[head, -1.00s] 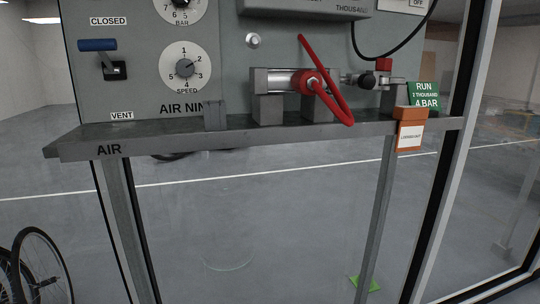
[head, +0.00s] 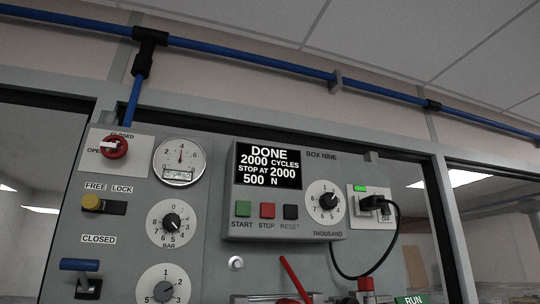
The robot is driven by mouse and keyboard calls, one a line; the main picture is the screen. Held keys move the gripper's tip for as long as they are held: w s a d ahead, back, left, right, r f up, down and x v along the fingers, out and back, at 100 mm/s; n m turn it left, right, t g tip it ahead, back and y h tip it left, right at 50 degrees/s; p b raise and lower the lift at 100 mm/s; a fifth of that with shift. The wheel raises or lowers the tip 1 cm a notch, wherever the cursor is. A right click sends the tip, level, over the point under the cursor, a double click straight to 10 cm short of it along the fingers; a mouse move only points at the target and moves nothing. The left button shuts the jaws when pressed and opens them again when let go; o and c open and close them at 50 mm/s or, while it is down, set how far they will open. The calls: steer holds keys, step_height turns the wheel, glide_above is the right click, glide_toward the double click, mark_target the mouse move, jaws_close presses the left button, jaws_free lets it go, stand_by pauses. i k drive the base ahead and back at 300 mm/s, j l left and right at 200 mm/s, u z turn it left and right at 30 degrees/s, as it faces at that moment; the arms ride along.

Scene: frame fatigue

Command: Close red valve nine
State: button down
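The red valve (head: 115,147) is a round red knob at the upper left of the grey panel. Its white handle (head: 107,144) points left, toward the OPEN label; a CLOSED label stands above it. A blue air pipe (head: 133,100) comes down to just above the valve. My gripper is not in view.
A pressure gauge (head: 180,160) sits right of the valve, with a yellow lever (head: 91,202) and blue lever (head: 80,265) below. The control box (head: 285,228) reads DONE, 2000 cycles. A black cable (head: 397,245) loops from a socket at right.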

mark_target(114, 147)
steer(key=u, duration=1.3)
